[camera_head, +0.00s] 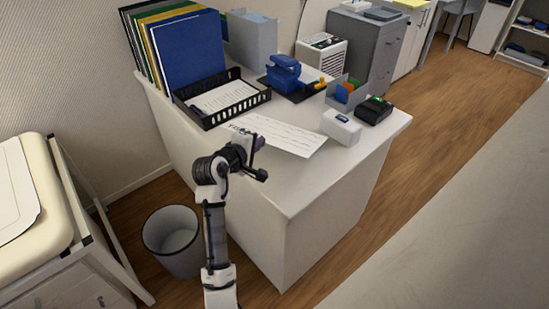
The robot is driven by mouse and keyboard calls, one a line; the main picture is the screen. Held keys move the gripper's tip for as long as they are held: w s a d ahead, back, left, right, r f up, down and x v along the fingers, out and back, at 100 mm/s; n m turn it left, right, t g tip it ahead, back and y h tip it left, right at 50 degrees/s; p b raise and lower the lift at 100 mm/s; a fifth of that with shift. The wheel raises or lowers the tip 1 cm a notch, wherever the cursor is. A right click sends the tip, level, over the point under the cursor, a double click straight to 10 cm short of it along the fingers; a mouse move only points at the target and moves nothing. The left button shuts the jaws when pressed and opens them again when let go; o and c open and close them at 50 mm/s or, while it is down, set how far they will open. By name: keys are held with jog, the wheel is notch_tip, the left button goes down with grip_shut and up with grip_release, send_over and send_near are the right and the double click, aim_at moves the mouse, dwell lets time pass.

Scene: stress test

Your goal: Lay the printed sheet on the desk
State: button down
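A white printed sheet (285,136) with lines of text lies flat on, or just above, the white desk (275,183), in front of the black tray. I cannot tell whether all of it touches the desktop. My gripper (260,156) is at the sheet's near left end, over the desk's left part. My own wrist hides part of that end. The fingers are small and dark, so I cannot see whether they are apart or hold the sheet's edge.
A black tray (232,108) with papers, upright folders (190,52), a blue hole punch (284,73), a white box (341,127) and a black device (374,110) stand on the desk. The desk's front strip is clear. A waste bin (158,232) stands on the floor left.

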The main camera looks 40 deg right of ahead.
jog(key=shift+f+b, duration=0.3)
jog(key=shift+f, duration=1.25)
jog(key=c, duration=2.1)
grip_release()
jog(key=shift+c, duration=0.2)
jog(key=shift+o, duration=1.3)
jog(key=p+v, duration=0.4)
jog(key=v, duration=0.4)
notch_tip(320, 180, up, 7)
jog(key=s+a+p, duration=0.1)
jog(key=a+p, duration=0.1)
jog(key=p, duration=0.5)
jog(key=shift+a, duration=0.35)
